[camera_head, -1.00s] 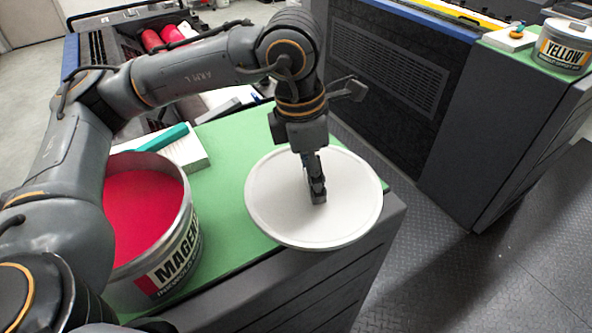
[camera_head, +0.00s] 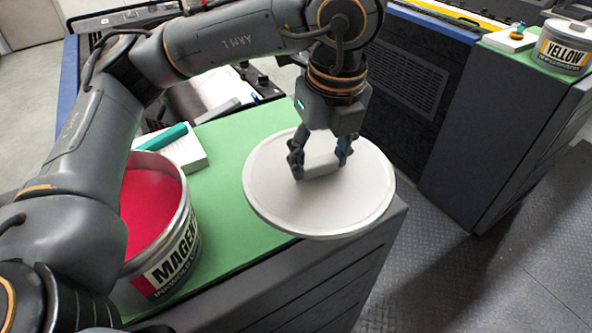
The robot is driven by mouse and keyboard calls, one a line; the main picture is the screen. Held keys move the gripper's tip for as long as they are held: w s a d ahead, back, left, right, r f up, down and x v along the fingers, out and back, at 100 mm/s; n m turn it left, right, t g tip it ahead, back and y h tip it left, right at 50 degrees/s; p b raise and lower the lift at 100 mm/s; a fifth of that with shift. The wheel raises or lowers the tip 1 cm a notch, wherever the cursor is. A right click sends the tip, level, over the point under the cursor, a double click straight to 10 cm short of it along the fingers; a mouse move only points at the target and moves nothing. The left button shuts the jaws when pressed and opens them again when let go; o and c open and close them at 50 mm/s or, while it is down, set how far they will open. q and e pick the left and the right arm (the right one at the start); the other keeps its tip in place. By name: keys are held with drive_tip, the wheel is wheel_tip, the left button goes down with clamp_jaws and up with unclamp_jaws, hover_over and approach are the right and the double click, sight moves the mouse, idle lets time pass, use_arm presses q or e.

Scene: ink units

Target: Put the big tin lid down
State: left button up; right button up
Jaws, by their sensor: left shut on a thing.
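The big tin lid (camera_head: 270,200) is a round white disc with a raised rim and a block-like grip in its middle. It is at the right end of the green-topped cabinet (camera_head: 218,222), and its front right edge reaches past the cabinet's edge. My left gripper (camera_head: 321,168) points down and is shut on the lid's grip. I cannot tell whether the lid touches the green top. The open magenta tin (camera_head: 172,262) stands to the left, with red ink inside. My right gripper is not in view.
A white block with a teal tool (camera_head: 163,137) lies behind the magenta tin. A lidded yellow tin (camera_head: 564,47) stands on another cabinet at the far right. Green surface is bare between the magenta tin and the lid. Dark patterned floor lies at the right.

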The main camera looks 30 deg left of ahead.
use_arm(q)
drive_tip(key=shift+r+n, duration=0.15)
drive_tip(key=shift+n, duration=0.55)
drive_tip(key=shift+w+a, duration=0.2)
drive_tip(key=shift+w, duration=0.05)
drive_tip(key=w+a+f, duration=0.1)
drive_tip(key=w+a+f+p, duration=0.1)
drive_tip(key=w+a, duration=0.1)
drive_tip(key=w+a+f, duration=0.1)
drive_tip(key=w+a, duration=0.1)
drive_tip(key=shift+w+a+f+p, duration=0.1)
drive_tip(key=shift+w+f+p, duration=0.15)
drive_tip(key=shift+f+p, duration=0.1)
drive_tip(key=w+a+f, duration=0.1)
drive_tip(key=w+a+f+p, duration=0.1)
drive_tip(key=f, duration=0.1)
drive_tip(key=w+a+f, duration=0.1)
drive_tip(key=shift+w+f, duration=0.2)
drive_tip(key=shift+f, duration=0.15)
drive_tip(key=shift+w+a+f+p, duration=0.3)
drive_tip(key=shift+f+p, duration=0.05)
drive_tip(key=shift+f, duration=0.15)
wheel_tip(320, 180, down, 3)
drive_tip(key=shift+w+a+f+p, duration=0.1)
drive_tip(key=shift+w+a+p, duration=0.05)
drive_tip(key=shift+p, duration=0.75)
drive_tip(key=shift+f, duration=0.15)
drive_tip(key=shift+f, duration=0.1)
